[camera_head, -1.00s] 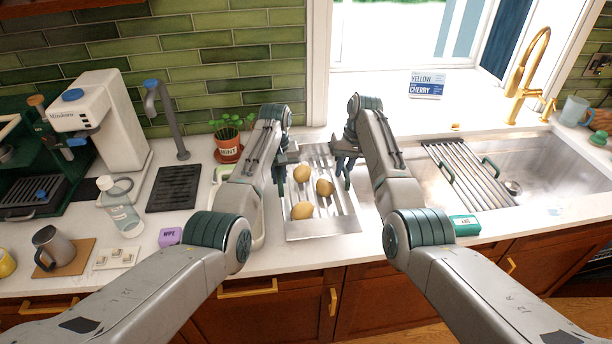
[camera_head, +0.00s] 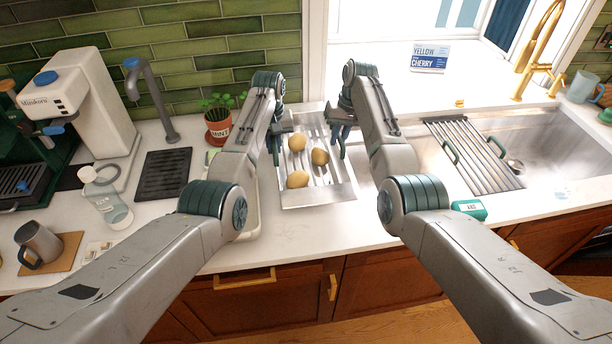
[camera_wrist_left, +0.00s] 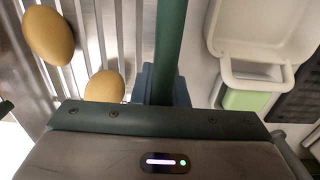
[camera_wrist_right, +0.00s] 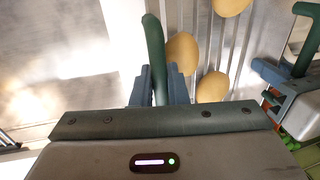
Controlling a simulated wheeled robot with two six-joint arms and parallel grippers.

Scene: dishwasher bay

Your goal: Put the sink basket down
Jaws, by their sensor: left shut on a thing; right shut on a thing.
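The sink basket (camera_head: 318,197) is a steel slatted tray with green side handles, holding three yellow-brown potatoes (camera_head: 298,179). It looks about level, beside the sink's left end; I cannot tell whether it touches the surface below. My left gripper (camera_head: 276,146) is shut on its left handle, which shows as a green bar in the left wrist view (camera_wrist_left: 170,45). My right gripper (camera_head: 341,141) is shut on its right handle, also seen in the right wrist view (camera_wrist_right: 154,45). My left forearm partly hides the counter left of the basket.
The steel sink (camera_head: 555,150) lies to the right, with a slatted rack with green handles (camera_head: 475,160) across it. A mint pot (camera_head: 218,132) stands behind left. A white tub (camera_wrist_left: 270,30) sits left of the basket. A green sponge (camera_head: 469,209) lies on the front rim.

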